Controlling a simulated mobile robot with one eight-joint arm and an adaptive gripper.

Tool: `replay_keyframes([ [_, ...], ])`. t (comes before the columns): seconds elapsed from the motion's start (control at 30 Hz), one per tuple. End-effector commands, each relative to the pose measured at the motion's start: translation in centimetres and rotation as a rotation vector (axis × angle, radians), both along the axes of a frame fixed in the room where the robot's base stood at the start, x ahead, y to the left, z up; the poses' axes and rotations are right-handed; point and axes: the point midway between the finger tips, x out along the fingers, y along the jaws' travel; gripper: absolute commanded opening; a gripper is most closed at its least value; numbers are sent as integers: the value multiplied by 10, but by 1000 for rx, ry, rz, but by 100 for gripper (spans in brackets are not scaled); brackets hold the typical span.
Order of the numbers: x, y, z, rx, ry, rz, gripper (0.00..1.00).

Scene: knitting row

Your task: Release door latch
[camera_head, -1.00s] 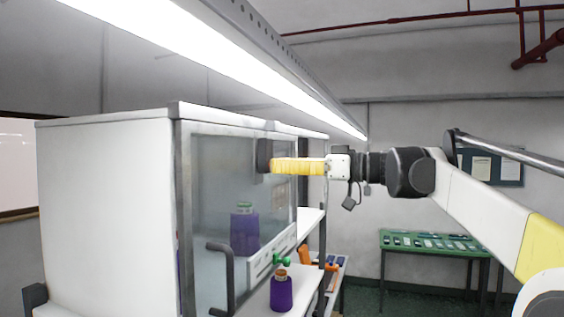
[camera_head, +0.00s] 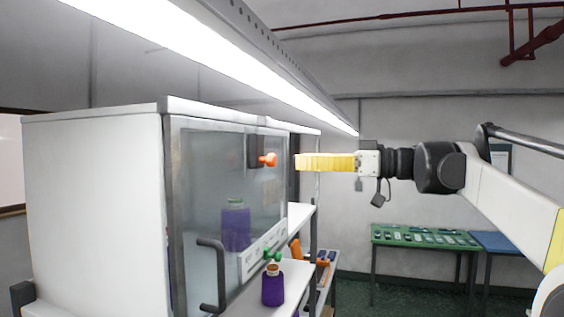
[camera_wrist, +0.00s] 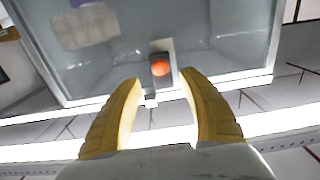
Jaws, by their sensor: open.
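The door latch is a dark block with an orange knob (camera_head: 267,160) on the upper right part of the cabinet's clear door (camera_head: 210,180). My gripper (camera_head: 298,162), with yellow fingers, is a little to the right of the knob and apart from it. In the wrist view the two yellow fingers (camera_wrist: 159,84) are spread, and the orange knob (camera_wrist: 159,68) sits ahead, between and just beyond their tips. The door looks closed in its grey frame. It has a dark handle (camera_head: 216,275) low on its left side.
A purple thread cone (camera_head: 236,225) shows through the door. Another purple cone (camera_head: 272,287) stands on a white shelf in front. A green table (camera_head: 425,238) with small items stands at the back right. A bright lamp (camera_head: 230,70) runs above the cabinet.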

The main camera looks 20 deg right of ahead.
Motion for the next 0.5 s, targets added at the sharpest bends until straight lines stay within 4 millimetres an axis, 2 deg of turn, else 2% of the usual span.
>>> replay_keyframes([
  [0.03, -6, -9, 0, 0, 0, -3, 49],
  [0.2, -20, -28, 0, 0, 0, -1, 49],
  [0.5, -25, -34, 0, 0, 0, 1, 49],
])
